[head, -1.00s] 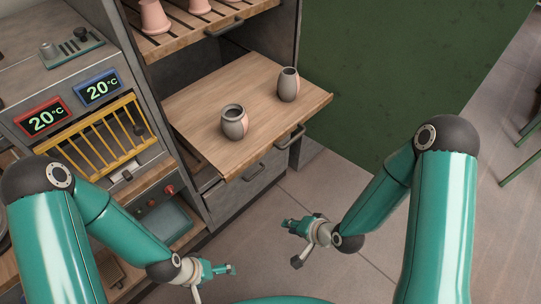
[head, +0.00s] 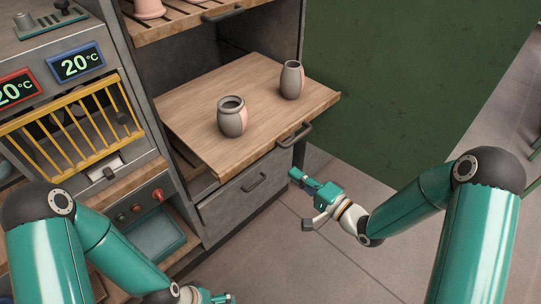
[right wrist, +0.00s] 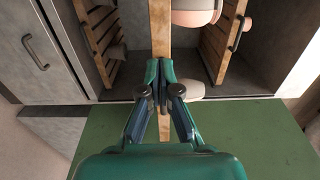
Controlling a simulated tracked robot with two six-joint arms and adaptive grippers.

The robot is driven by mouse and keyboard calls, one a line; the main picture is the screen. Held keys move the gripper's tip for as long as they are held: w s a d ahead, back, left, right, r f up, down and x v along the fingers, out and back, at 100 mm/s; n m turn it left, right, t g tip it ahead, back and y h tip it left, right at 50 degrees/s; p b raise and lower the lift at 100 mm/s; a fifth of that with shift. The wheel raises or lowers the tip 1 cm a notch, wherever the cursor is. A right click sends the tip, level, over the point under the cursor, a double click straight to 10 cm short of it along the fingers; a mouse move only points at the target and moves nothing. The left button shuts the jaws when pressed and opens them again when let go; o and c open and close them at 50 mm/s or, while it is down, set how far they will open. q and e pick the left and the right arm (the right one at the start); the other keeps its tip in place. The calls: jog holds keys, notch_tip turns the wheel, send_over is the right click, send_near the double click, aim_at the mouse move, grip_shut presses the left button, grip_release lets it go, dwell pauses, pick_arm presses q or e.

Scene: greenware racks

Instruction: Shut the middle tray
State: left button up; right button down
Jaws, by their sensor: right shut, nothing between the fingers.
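The middle tray (head: 190,103) is a plain wooden board pulled well out of the rack, with a dark handle (head: 295,136) on its front edge. Two grey-and-pink pots stand upright on it, a wider one (head: 232,117) and a slimmer one (head: 291,80). My right gripper (head: 293,174) is shut and empty, in front of the tray and lower than it in the head view. In the right wrist view the shut fingers (right wrist: 162,92) overlap the tray's edge (right wrist: 160,30); contact cannot be told. My left gripper (head: 218,298) is cut off by the bottom edge.
An upper slatted tray (head: 180,21) with pink pots is above. A grey drawer front (head: 225,208) is below. At left stands a cabinet with a yellow grille (head: 75,128) and temperature displays.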

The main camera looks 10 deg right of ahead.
aim_at(264, 151)
jog(key=p+x, duration=0.2)
jog(key=x, duration=0.7)
jog(key=shift+a, duration=0.1)
jog(key=shift+w+a, duration=0.15)
jog(key=shift+w, duration=0.15)
